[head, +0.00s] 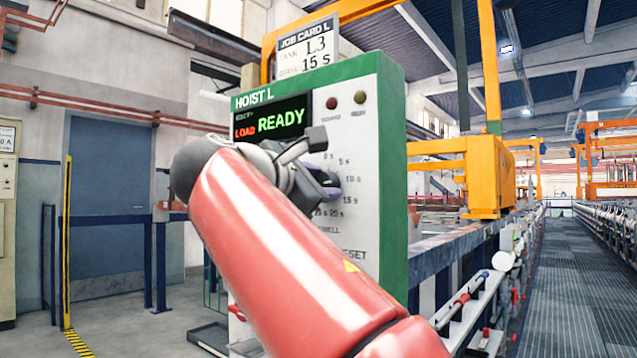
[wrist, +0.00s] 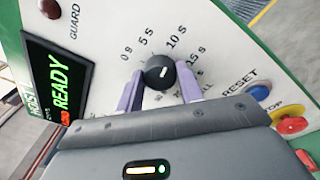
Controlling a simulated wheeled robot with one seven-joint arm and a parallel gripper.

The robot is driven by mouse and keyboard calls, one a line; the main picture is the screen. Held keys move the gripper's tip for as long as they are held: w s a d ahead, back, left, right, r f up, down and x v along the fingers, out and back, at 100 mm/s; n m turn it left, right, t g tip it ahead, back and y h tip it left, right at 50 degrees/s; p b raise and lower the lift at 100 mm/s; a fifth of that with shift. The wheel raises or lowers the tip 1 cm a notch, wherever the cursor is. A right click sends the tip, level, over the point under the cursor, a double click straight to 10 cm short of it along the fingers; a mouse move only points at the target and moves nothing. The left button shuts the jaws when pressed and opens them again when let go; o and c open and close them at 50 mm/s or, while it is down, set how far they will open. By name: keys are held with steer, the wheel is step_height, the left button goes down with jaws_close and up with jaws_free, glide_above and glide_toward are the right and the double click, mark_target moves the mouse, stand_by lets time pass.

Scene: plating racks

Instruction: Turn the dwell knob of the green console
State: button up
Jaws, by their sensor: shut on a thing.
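The green console (head: 392,170), labelled HOIST L, has a white front panel and a display (head: 272,118) reading LOAD in red and READY in green. The black dwell knob (wrist: 160,72) is between the two purple fingers of my gripper (wrist: 159,90), which is shut on it. Its short white mark points right and slightly up, roughly toward 15 s. The lower dial labels are partly hidden by the fingers. In the head view my gripper (head: 330,186) is at the panel and the knob is hidden behind it.
A rail and tank line (head: 460,245) runs right of the console. A walkway (head: 568,280) lies beyond.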

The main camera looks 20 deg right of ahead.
steer(key=shift+f+m, duration=0.1)
steer(key=shift+m, duration=0.2)
steer(key=m+b, duration=0.1)
steer(key=m, duration=0.2)
steer(key=shift+f+b, duration=0.15)
steer(key=shift+b, duration=0.15)
steer(key=shift+m+h+b, duration=0.3)
steer(key=shift+m+b, duration=0.25)
steer(key=shift+m, duration=1.55)
steer(key=o, duration=1)
